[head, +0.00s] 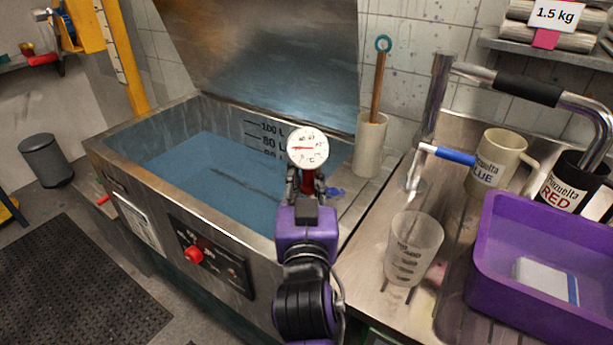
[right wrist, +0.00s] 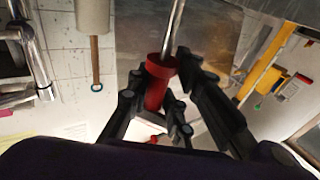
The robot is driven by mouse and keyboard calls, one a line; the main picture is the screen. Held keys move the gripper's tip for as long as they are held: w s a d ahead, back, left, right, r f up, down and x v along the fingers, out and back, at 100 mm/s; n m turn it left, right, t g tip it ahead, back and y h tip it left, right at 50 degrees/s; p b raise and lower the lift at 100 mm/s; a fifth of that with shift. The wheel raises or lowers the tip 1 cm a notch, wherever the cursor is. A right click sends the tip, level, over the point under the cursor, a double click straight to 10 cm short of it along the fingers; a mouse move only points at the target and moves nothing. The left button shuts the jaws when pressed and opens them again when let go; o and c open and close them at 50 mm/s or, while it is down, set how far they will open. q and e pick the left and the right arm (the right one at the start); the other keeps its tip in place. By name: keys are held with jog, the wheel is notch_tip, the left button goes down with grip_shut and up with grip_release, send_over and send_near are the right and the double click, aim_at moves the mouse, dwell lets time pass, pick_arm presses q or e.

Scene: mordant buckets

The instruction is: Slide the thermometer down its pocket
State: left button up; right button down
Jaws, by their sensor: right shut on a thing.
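The thermometer has a round white dial (head: 307,147) with a red needle. Its red collar shows in the right wrist view (right wrist: 158,84), with a thin metal stem (right wrist: 173,30) running from it. My right gripper (head: 306,182) is shut on the red collar, and the dial stands above the fingers in the head view. The gripper is in front of the vat's right-hand end. The stem's tip is out of sight, and I cannot make out the pocket or tell whether the stem is in it. My left gripper is not in view.
The open steel vat (head: 130,183) holds blue liquid. A pale cylinder (head: 369,148) with a wooden stick stands at its right rear. On the right worktop are a clear measuring cup (head: 413,249), a tap (head: 433,110), two mugs and a purple tub (head: 545,310).

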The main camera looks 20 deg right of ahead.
aim_at(307, 139)
jog(key=shift+f+b, duration=0.85)
jog(key=shift+f, duration=0.35)
jog(key=c, duration=1.5)
grip_release()
jog(key=shift+f, duration=0.1)
notch_tip(307, 139, up, 10)
jog(key=shift+r, duration=0.15)
